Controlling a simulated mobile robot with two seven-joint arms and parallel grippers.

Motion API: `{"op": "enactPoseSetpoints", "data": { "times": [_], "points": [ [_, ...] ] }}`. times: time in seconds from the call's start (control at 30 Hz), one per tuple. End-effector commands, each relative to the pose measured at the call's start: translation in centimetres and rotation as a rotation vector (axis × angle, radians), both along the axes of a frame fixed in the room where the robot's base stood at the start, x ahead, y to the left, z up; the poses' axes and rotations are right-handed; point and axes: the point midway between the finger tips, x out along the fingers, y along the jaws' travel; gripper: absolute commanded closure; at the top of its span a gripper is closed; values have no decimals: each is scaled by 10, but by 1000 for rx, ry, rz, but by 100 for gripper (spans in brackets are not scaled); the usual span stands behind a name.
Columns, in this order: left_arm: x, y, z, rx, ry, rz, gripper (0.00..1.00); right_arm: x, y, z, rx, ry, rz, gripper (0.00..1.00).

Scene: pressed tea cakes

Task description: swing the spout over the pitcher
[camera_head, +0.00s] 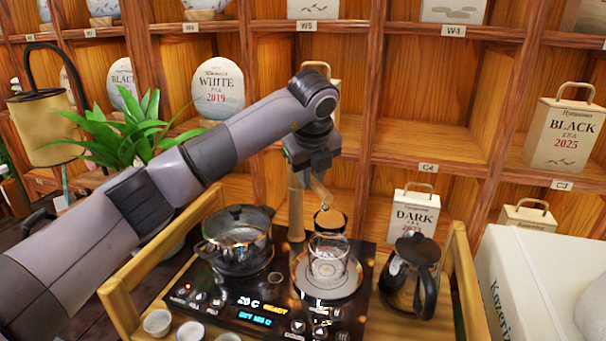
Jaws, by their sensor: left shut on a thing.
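My left gripper (318,180) is shut on the light wooden spout (322,194), above the back of the black tea stove. A pale upright post (296,212) stands just left of the spout. A clear glass pitcher (328,262) sits on the round silver plate (346,287) at the right of the stove. A round dark-rimmed piece with a tan face (330,220) shows right behind the pitcher's top; I cannot tell whether it belongs to the spout. The gripper's fingertips are partly hidden by its own body. My right gripper is not in view.
A lidded glass pot (237,240) stands on the stove's left side. A dark-handled glass kettle (410,278) stands on the right. Small white cups (157,322) line the front left. A wooden rail (464,275) and a white box (540,285) bound the right side.

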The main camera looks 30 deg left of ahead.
Motion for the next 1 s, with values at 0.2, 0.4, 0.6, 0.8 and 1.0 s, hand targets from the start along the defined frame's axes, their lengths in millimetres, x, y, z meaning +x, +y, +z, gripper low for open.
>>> {"op": "enactPoseSetpoints", "data": {
  "times": [0.2, 0.4, 0.6, 0.8, 1.0],
  "points": [
    [5, -4, 2, -1, -4, 61, 100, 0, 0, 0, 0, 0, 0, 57],
    [6, -5, 2, -1, -5, 75, 100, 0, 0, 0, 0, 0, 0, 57],
    [6, -4, 2, -1, -5, 76, 100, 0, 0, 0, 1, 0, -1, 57],
    [6, -4, 2, -1, -4, 75, 53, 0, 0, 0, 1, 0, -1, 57],
    [6, -4, 1, -1, -2, 74, 53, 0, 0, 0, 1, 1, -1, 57]
  ]
}}
